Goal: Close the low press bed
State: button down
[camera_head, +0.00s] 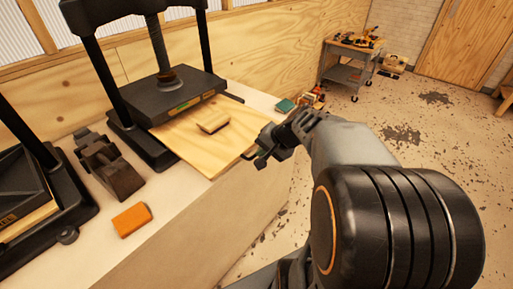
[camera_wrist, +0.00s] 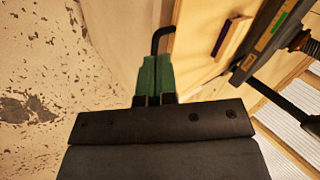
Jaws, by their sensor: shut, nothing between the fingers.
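The pale wooden press bed (camera_head: 190,140) sticks out from under the black platen (camera_head: 180,97) of the farther press. It also shows in the wrist view (camera_wrist: 192,45). A small wooden block (camera_head: 213,121) lies on the bed. A black bent handle (camera_wrist: 157,36) is at the bed's outer edge. My gripper (camera_head: 262,153) is at that outer edge. In the wrist view its green fingers (camera_wrist: 153,76) are shut together and empty, right at the handle. I cannot tell whether they touch it.
A second black press (camera_head: 62,205) stands at the left, with a dark metal tool (camera_head: 108,165) and an orange block (camera_head: 132,220) on the bench between. A teal book (camera_head: 285,105) lies past the bed. The floor right of the bench is open; a tool cart (camera_head: 345,72) stands farther back.

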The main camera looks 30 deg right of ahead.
aim_at(253, 146)
jog(key=w+d+m+t, duration=0.2)
jog(key=w+d+m, duration=0.1)
jog(key=d, duration=0.3)
jog(key=x, duration=1)
jog(key=shift+d+m, duration=0.2)
jog(key=shift+m, duration=0.2)
jog(key=shift+w, duration=0.1)
